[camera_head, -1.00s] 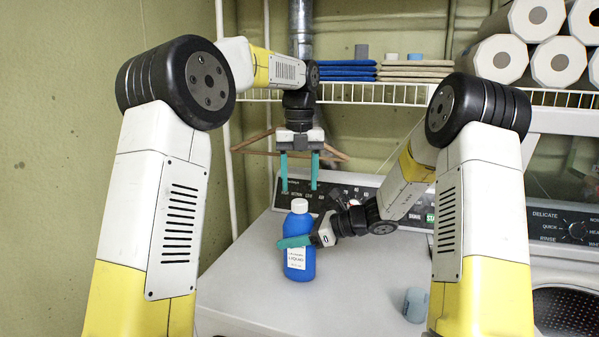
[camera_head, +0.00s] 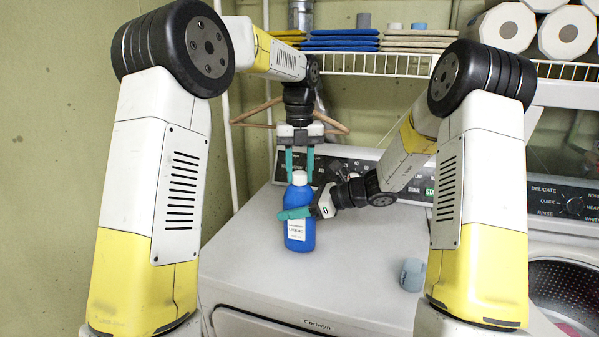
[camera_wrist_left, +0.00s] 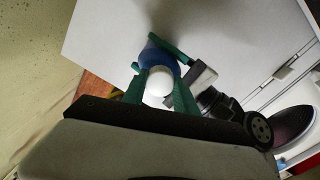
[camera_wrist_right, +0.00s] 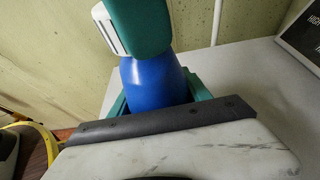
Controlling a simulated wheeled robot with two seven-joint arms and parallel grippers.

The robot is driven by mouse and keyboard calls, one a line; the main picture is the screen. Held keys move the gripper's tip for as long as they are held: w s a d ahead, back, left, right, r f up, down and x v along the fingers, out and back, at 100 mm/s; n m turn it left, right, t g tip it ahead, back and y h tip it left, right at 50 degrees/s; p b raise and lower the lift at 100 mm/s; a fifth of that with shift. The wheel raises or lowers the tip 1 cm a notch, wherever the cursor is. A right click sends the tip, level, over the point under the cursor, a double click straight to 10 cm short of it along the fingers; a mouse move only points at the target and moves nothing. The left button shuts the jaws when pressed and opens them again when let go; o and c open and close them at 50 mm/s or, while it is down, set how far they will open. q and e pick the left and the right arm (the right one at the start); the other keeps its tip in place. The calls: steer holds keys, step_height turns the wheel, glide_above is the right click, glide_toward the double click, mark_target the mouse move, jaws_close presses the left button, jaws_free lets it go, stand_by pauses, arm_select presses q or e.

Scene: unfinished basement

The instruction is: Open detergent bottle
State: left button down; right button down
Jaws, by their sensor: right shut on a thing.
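A blue detergent bottle (camera_head: 299,236) with a white label and white cap (camera_head: 300,178) stands upright on the white machine top (camera_head: 345,262). My right gripper (camera_head: 297,213) is shut around the bottle's body from the right; its fingers also show on both sides of the bottle in the right wrist view (camera_wrist_right: 157,92). My left gripper (camera_head: 300,172) points down from above, its teal fingers apart on either side of the cap. In the left wrist view the cap (camera_wrist_left: 159,86) lies between these fingers. Whether they touch it is hard to tell.
A small grey-blue cup-like object (camera_head: 412,275) sits on the machine top at the right. A control panel (camera_head: 345,168) stands behind. A wire shelf (camera_head: 390,65) holds folded cloths and rolls.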

arm_select(q)
steer(key=n, duration=0.6)
steer(key=shift+n, duration=0.4)
steer(key=n, duration=0.6)
steer(key=shift+n, duration=0.4)
steer(key=n, duration=0.8)
steer(key=shift+r+n, duration=0.1)
steer(key=shift+n, duration=0.3)
steer(key=n, duration=0.6)
steer(key=shift+n, duration=0.3)
steer(key=n, duration=0.6)
steer(key=shift+n, duration=0.4)
steer(key=n, duration=0.4)
steer(key=shift+n, duration=0.3)
steer(key=n, duration=1.3)
steer(key=shift+n, duration=0.4)
